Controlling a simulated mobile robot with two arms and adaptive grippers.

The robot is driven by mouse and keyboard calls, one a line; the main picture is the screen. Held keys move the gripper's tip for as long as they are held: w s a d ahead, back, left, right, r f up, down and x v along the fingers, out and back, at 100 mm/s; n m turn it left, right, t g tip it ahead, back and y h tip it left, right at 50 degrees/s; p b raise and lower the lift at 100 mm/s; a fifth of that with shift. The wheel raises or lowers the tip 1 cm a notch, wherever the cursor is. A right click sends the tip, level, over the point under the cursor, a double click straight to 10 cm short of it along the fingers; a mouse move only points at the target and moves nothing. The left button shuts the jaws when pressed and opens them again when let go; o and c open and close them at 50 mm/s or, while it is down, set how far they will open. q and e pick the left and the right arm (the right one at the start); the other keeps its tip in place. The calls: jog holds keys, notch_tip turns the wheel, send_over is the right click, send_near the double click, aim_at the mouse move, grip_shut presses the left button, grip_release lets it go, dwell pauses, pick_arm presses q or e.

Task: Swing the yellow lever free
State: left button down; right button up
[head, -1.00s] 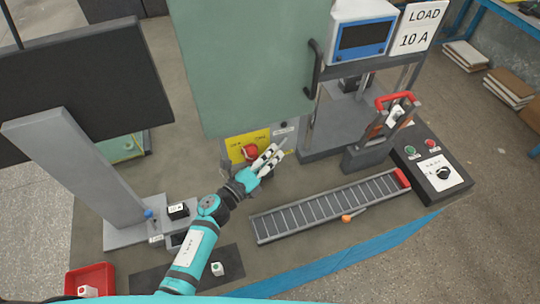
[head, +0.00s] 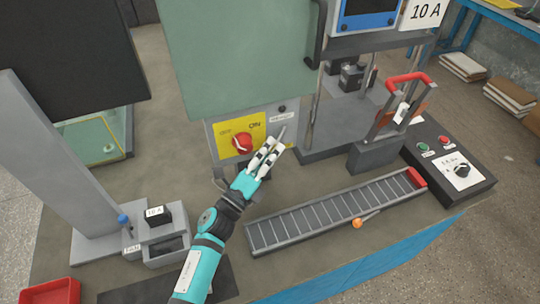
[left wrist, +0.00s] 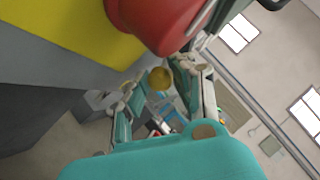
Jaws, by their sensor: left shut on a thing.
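My left gripper (head: 270,147) is at the front of the grey cabinet, just right of a red rotary knob (head: 242,142) on a yellow plate (head: 223,143). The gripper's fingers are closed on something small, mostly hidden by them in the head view. In the left wrist view a round yellow knob (left wrist: 160,78), which looks like the lever's end, shows between the fingers (left wrist: 162,95). The rest of the lever cannot be made out. The red knob (left wrist: 155,20) fills the top of that view. My right gripper is not in view.
A green panel (head: 240,50) hangs above the knob plate. A roller track (head: 330,212) with an orange-tipped handle (head: 357,223) lies to the right. A red-handled fixture (head: 407,80) and button box (head: 455,165) stand beyond. A red bin (head: 50,291) is at the lower left.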

pick_arm(q)
jog(key=c, duration=1.3)
grip_release()
jog(key=shift+c, duration=0.2)
jog(key=v, duration=1.2)
